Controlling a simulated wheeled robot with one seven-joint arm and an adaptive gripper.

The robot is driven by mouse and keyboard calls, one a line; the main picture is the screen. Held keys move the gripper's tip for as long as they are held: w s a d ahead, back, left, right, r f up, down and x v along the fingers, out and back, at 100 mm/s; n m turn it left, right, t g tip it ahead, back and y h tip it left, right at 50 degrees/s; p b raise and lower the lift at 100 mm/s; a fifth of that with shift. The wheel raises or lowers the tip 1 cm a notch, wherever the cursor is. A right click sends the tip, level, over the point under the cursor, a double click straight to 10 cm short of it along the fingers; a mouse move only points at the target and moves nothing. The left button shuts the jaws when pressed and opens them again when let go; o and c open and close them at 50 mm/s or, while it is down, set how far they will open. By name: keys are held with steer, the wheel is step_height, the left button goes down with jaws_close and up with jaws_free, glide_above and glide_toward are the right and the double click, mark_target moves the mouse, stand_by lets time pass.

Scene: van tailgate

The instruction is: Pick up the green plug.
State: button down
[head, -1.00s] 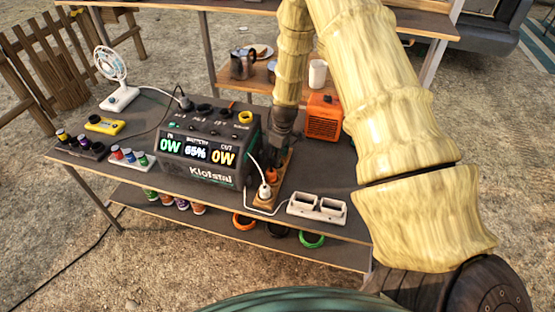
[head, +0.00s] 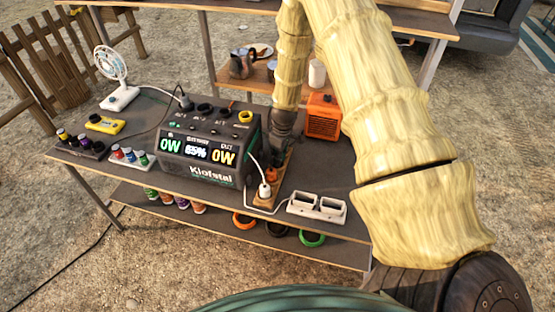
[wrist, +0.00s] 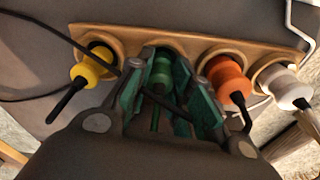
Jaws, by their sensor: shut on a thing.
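In the wrist view, the green plug (wrist: 160,70) sits between the two green-padded fingers of my gripper (wrist: 159,85). The fingers are shut on it. It is at the wooden socket strip (wrist: 130,37), between the yellow plug (wrist: 92,68) and the orange plug (wrist: 228,80). I cannot tell whether it is fully seated in its socket or slightly out. In the head view, my gripper (head: 280,135) points down over the strip (head: 266,200), beside the power station, and hides the green plug.
A white plug (head: 264,190) stands at the strip's near end, with its cable close by. The power station (head: 210,150) is left of my gripper. An orange heater-like box (head: 323,118) stands behind right. A white double socket (head: 317,207) lies near the front edge. Dark cables cross the wrist view.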

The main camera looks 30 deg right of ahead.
steer(key=shift+r, duration=0.2)
steer(key=shift+r+b, duration=0.7)
steer(key=shift+r, duration=0.2)
steer(key=shift+s+d+r+b, duration=0.35)
steer(key=shift+r+b, duration=0.15)
steer(key=shift+r, duration=0.1)
steer(key=s+d+r+b, duration=0.2)
steer(key=s+d+b, duration=0.2)
steer(key=s+d, duration=0.6)
step_height(320, 180, up, 18)
steer(key=s+a+p, duration=0.1)
steer(key=s+p, duration=0.1)
steer(key=p, duration=1.2)
steer(key=shift+s+a+f, duration=0.2)
steer(key=shift+a, duration=0.1)
steer(key=w+a, duration=0.6)
steer(key=w, duration=0.4)
steer(key=w+a, duration=0.7)
steer(key=w, duration=0.4)
steer(key=w+a+b, duration=0.1)
steer(key=w+a, duration=0.5)
steer(key=w, duration=0.5)
steer(key=shift+a, duration=0.25)
